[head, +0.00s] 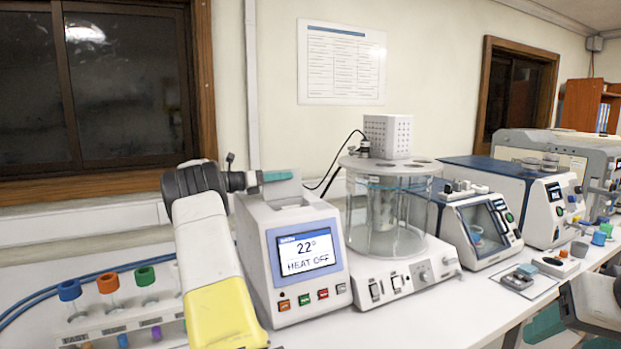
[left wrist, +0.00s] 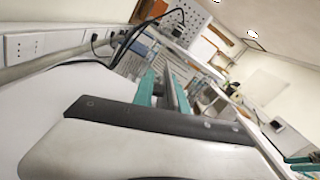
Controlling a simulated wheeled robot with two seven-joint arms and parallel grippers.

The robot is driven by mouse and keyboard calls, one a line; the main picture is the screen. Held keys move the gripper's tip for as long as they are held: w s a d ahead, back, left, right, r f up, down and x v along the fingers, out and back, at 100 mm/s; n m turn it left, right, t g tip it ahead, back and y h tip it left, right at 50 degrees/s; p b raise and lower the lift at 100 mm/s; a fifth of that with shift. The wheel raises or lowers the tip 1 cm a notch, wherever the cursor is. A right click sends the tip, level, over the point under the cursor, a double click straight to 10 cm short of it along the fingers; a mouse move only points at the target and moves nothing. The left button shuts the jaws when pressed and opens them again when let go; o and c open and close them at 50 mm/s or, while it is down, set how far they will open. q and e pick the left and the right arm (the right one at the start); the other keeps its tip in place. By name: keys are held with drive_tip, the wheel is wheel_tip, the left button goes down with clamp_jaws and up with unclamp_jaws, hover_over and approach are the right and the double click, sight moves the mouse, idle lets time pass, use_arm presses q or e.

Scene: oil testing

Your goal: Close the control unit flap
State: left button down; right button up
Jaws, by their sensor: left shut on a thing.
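The control unit (head: 290,258) is a white box with a lit display reading 22° and HEAT OFF, and several coloured buttons below. Its flap (head: 284,189) is a light grey piece at the top, standing up from the casing. My left gripper (head: 276,176) reaches in from the left with teal fingers shut on the flap's upper edge. The left wrist view shows the teal fingers (left wrist: 163,90) close together with a thin grey piece between them. Part of my right arm shows at the lower right of the head view; its gripper's jaw state is unclear.
A glass bath apparatus (head: 388,225) stands close to the right of the control unit. A tube rack (head: 120,322) with coloured caps is at the lower left. More instruments line the bench to the right. A black cable (head: 340,150) hangs behind the flap.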

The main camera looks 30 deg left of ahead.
use_arm(q)
drive_tip(key=shift+s+r+m, duration=0.1)
drive_tip(key=shift+s+m, duration=0.05)
drive_tip(key=shift+m, duration=0.15)
drive_tip(key=shift+s+d+r+m, duration=0.1)
drive_tip(key=shift+s+d+m, duration=0.2)
drive_tip(key=shift+m, duration=0.3)
drive_tip(key=shift+s+d+r+m, duration=0.15)
drive_tip(key=shift+d+m, duration=0.15)
drive_tip(key=shift+m, duration=0.3)
drive_tip(key=shift+s+d+m, duration=0.4)
drive_tip(key=shift+d+m, duration=0.1)
drive_tip(key=shift+m, duration=0.5)
drive_tip(key=shift+s+d+m, duration=0.35)
drive_tip(key=shift+d+m, duration=0.15)
drive_tip(key=shift+m, duration=0.5)
drive_tip(key=c, duration=1.4)
unclamp_jaws()
drive_tip(key=shift+v, duration=3.9)
